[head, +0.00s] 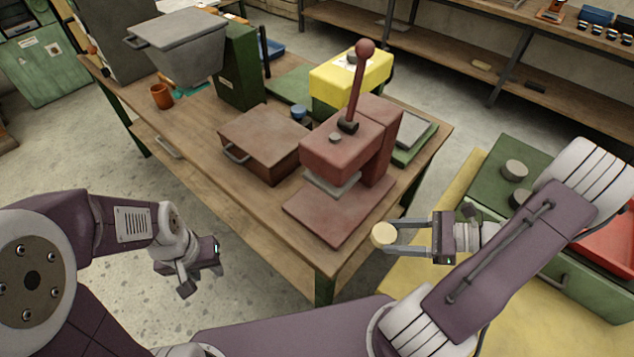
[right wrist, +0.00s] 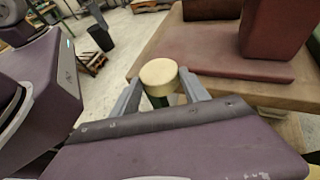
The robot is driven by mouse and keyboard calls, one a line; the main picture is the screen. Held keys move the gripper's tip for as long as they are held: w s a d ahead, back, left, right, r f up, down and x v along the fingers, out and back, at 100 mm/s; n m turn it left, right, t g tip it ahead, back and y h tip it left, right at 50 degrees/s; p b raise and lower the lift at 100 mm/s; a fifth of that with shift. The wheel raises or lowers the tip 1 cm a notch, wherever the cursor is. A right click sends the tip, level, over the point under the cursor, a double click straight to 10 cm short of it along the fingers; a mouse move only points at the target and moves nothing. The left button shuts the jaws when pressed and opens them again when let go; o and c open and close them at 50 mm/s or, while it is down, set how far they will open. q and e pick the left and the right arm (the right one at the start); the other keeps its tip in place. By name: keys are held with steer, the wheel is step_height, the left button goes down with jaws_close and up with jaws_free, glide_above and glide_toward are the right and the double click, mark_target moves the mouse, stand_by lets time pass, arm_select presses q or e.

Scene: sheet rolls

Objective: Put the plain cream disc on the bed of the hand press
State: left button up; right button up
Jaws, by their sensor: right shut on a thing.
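The plain cream disc (head: 384,235) is between the fingertips of my right gripper (head: 392,236), which is shut on it. The disc also shows in the right wrist view (right wrist: 159,74), between the two grey fingers (right wrist: 160,92). The red hand press (head: 345,150) stands on the wooden table, its lever upright with a round knob. Its flat bed (head: 318,212) is bare in front, left of the disc; the bed also shows in the right wrist view (right wrist: 215,55). My left gripper (head: 203,279) hangs at the lower left over the floor, away from the table; its jaw gap is unclear.
A brown-red box (head: 262,143) stands left of the press, a yellow box (head: 350,75) behind it. A grey bin (head: 180,45) and an orange cup (head: 162,96) are farther left. Round discs (head: 514,170) sit on a green cabinet at right, near my right arm.

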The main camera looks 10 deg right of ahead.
steer(key=shift+w+a, duration=0.2)
glide_above(337, 210)
steer(key=shift+w+d+f+b, duration=0.1)
steer(key=shift+f+b, duration=0.25)
steer(key=shift+f, duration=1.45)
